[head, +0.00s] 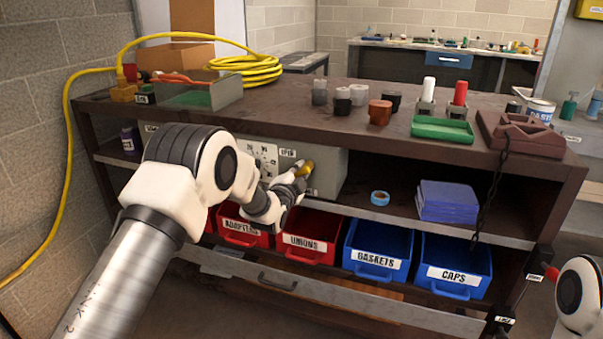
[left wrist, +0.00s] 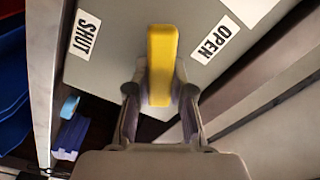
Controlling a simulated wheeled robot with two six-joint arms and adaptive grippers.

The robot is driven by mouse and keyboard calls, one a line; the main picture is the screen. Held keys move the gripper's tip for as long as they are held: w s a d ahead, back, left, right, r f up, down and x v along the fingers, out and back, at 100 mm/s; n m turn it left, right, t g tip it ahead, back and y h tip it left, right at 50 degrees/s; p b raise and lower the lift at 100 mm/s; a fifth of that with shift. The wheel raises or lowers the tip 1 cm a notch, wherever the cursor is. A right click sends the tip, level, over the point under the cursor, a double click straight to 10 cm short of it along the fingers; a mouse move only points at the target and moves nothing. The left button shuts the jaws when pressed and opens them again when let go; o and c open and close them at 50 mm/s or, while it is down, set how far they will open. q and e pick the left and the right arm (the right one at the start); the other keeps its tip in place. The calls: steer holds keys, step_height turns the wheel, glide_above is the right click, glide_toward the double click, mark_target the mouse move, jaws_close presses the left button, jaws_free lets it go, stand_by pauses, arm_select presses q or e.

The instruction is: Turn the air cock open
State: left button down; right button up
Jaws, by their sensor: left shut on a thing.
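The air cock's yellow handle (head: 307,167) is on the front of a grey box (head: 328,172) on the shelf under the bench top. In the left wrist view the handle (left wrist: 161,50) points up the picture, between a SHUT label (left wrist: 85,34) on the left and an OPEN label (left wrist: 214,40) on the right. My left gripper (head: 299,174) is shut on the handle, one finger on each side. It also shows in the left wrist view (left wrist: 160,78). The handle's pivot is hidden. My right gripper is out of view.
Red bins (head: 308,237) and blue bins (head: 377,251) stand below the shelf. A blue stack (head: 447,201) and a blue tape roll (head: 380,198) lie right of the box. The bench top (head: 290,118) overhangs the box. A yellow hose (head: 250,68) lies coiled above.

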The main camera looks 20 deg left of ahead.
arm_select(q)
steer(key=m, duration=0.5)
steer(key=shift+a+r+m, duration=0.1)
steer(key=shift+r+m, duration=0.3)
stand_by(0.4)
steer(key=c, duration=1)
jaws_free()
steer(key=s, duration=1.2)
steer(key=shift+a, duration=0.2)
